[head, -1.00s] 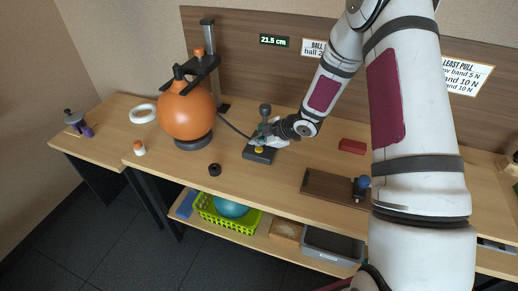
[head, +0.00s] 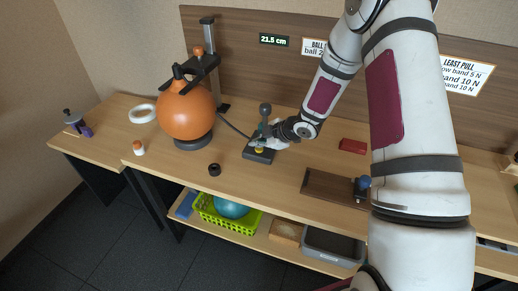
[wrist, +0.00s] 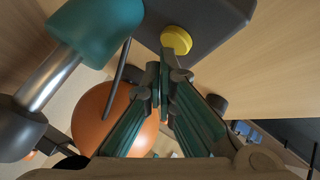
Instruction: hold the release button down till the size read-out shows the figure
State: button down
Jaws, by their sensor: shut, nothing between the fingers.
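The yellow release button (head: 259,150) sits on the dark base of the pump (head: 248,154). It also shows in the wrist view (wrist: 176,40). My gripper (wrist: 166,65) is shut and empty, its fingertips close beside the button; I cannot tell whether they touch it. In the head view my gripper (head: 270,142) is over the pump base. The size read-out (head: 273,40) on the back board shows 21.5 cm. The orange ball (head: 185,115) rests on a dark ring stand under a clamp post, with a hose running to the pump.
The pump's upright handle (head: 265,110) stands close by my gripper. A ball sign (head: 313,48) is partly hidden by my arm. A red block (head: 352,146) and a brown board (head: 330,186) lie to the right. A small black ring (head: 214,170) lies at the front left.

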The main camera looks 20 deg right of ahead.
aim_at(258, 150)
jog(key=shift+f+b, duration=0.3)
jog(key=shift+f, duration=0.15)
dwell(1.7)
jog(key=shift+r, duration=0.1)
jog(key=shift+r+p, duration=0.65)
jog(key=shift+r, duration=0.15)
notch_tip(258, 150, up, 5)
jog(key=p, duration=0.3)
jog(key=shift+f, duration=0.1)
dwell(0.3)
dwell(0.3)
